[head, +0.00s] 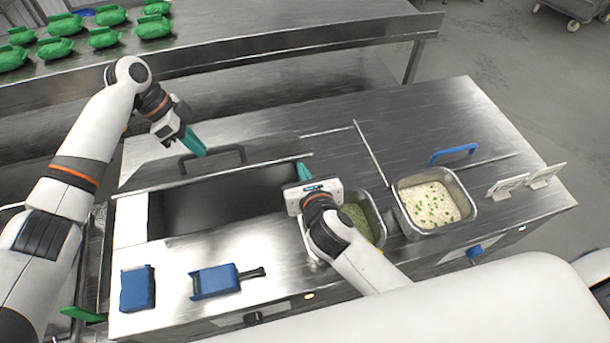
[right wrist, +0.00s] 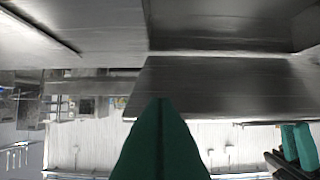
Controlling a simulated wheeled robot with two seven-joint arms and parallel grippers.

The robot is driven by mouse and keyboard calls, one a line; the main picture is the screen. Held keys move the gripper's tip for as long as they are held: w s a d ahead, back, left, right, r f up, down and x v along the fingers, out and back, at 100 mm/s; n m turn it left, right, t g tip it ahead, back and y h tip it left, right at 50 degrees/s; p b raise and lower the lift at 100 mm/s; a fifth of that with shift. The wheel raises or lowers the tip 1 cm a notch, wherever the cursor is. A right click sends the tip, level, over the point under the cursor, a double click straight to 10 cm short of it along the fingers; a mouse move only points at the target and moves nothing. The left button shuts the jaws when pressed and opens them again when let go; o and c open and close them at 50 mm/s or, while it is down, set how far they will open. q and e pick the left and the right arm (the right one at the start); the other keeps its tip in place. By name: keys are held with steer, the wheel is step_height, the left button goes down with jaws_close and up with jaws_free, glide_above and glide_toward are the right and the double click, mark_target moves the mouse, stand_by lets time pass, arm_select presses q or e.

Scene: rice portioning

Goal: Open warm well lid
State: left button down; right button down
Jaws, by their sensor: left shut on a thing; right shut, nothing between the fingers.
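The warm well (head: 225,208) shows as a wide dark opening in the left part of the steel counter. Its steel lid (head: 270,146) is off the opening, at its far side, with a dark bar handle (head: 228,155) on it. My left gripper (head: 197,147) reaches in from the far left and is shut on the handle; its fingers partly hide the bar. My right gripper (head: 304,172) is shut and empty beside the well's right end, above the counter. Its closed teal fingers fill the lower middle of the right wrist view (right wrist: 160,140).
A pan of green food (head: 362,216) is partly hidden under my right arm. A pan of rice (head: 432,203) stands right of it. Blue tools (head: 215,281) lie on the front ledge. Green packs (head: 105,38) sit on the back table.

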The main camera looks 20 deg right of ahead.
arm_select(q)
steer(key=shift+w+a+f, duration=0.15)
steer(key=shift+w+f, duration=0.05)
steer(key=shift+f, duration=0.1)
arm_select(e)
steer(key=shift+w+r, duration=0.5)
steer(key=shift+r, duration=0.15)
arm_select(q)
steer(key=c, duration=1.7)
jaws_free()
steer(key=shift+o, duration=1.2)
steer(key=shift+w+f, duration=0.15)
steer(key=shift+w, duration=0.15)
steer(key=shift+d, duration=0.2)
arm_select(e)
steer(key=shift+w+d+f, duration=0.15)
steer(key=shift+w+f, duration=0.05)
arm_select(q)
steer(key=shift+s+r, duration=0.1)
steer(key=shift+r, duration=0.15)
